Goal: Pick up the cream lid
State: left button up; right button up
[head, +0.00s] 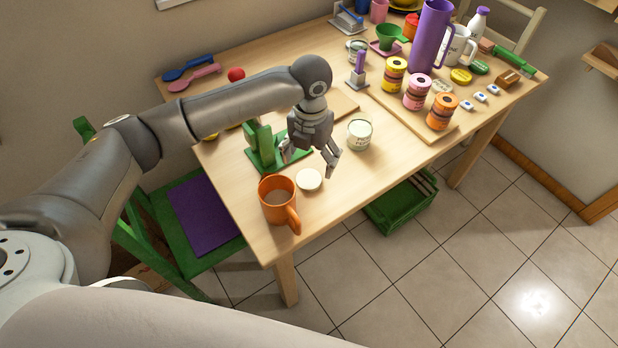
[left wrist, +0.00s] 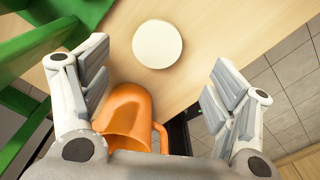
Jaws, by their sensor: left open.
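The cream lid (head: 309,180) is a small round disc lying flat on the wooden table, just behind the orange mug. It also shows in the left wrist view (left wrist: 157,44), apart from the fingers and beyond their tips. My left gripper (head: 309,168) is open and empty, pointing down above the table close to the lid. In the left wrist view its two fingers (left wrist: 158,95) stand wide apart, with the lid between their lines and the orange mug low between them. My right gripper is not in view.
The orange mug (head: 274,203) stands beside the lid near the table's front corner. A green stand (head: 264,158) is left of the gripper and a cream jar (head: 359,136) is right of it. Several colourful jars stand on a board (head: 421,128) farther right. Bare table (head: 335,188) lies right of the lid.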

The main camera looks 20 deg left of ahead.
aim_at(309, 177)
pick_arm(q)
jog(key=f, duration=0.6)
jog(key=shift+w+a+f+p, duration=0.1)
jog(key=shift+w+f+p, duration=0.1)
jog(key=shift+f+p, duration=0.1)
jog(key=shift+c, duration=0.4)
jog(key=c, duration=0.7)
